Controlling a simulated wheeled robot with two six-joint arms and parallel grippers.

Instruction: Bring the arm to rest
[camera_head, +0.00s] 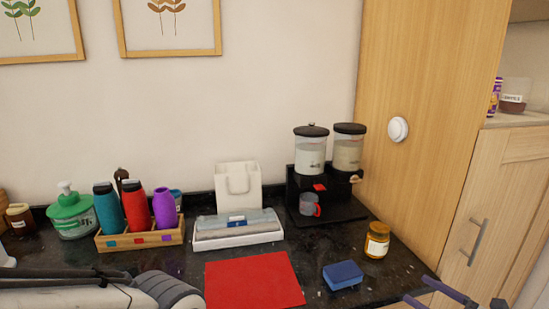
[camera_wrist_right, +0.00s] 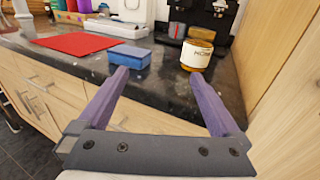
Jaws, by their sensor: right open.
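My right gripper (camera_head: 415,288) shows at the bottom right of the head view, with its purple fingers at the counter's front right corner. In the right wrist view my right gripper (camera_wrist_right: 158,75) is open, its fingers spread wide with nothing between them. Beyond the tips are a blue sponge (camera_wrist_right: 115,57) and a yellow-lidded jar (camera_wrist_right: 197,52), apart from the fingers as far as I can tell. A pale arm link of mine crosses the bottom left of the head view; my left gripper is out of sight.
The dark counter (camera_head: 330,245) holds a red mat (camera_head: 253,280), blue sponge (camera_head: 343,275), jar (camera_head: 377,241), drink dispenser (camera_head: 310,155) with a mug (camera_head: 308,204), a white tray (camera_head: 238,235) and a wooden bottle rack (camera_head: 140,238). A tall wooden cabinet (camera_head: 430,110) bounds the right.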

